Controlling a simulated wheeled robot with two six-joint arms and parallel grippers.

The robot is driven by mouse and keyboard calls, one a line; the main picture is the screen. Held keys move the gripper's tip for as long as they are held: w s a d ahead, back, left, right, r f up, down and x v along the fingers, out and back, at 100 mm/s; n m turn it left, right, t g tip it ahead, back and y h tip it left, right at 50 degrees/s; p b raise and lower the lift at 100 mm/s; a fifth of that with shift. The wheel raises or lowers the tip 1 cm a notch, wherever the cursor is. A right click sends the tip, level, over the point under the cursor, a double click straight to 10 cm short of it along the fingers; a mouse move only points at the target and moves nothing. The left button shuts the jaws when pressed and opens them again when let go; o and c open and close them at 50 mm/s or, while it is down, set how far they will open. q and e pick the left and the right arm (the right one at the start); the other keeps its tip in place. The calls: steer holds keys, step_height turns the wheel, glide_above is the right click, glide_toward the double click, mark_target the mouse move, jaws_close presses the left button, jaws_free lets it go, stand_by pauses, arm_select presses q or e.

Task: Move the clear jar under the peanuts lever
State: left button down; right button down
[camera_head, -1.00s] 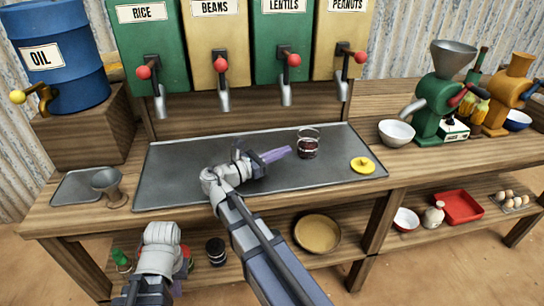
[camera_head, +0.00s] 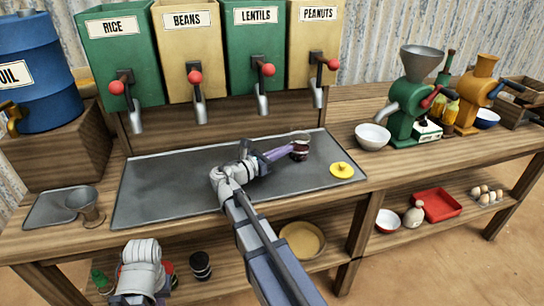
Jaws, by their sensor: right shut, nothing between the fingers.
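The clear jar (camera_head: 301,142), with dark contents, stands upright on the grey metal tray (camera_head: 160,190). It sits between the lentils spout (camera_head: 262,107) and the peanuts spout (camera_head: 317,98), nearer the peanuts side and in front of it. The peanuts lever (camera_head: 333,64) has a red knob. My right gripper (camera_head: 279,153) is shut and empty, its purple fingertips at the jar's left side, seemingly touching it and overlapping its lower part. My left arm shows at the lower left, but its fingers are out of view.
A white bowl (camera_head: 372,137) and a green grinder (camera_head: 405,115) stand farther right. A metal funnel (camera_head: 84,203) is at the left. The tray's left half is clear.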

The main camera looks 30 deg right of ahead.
mark_target(302, 142)
steer(key=d, duration=0.2)
steer(key=w+d, duration=0.1)
steer(key=d, duration=0.5)
steer(key=shift+w, duration=0.15)
steer(key=shift+a, duration=0.2)
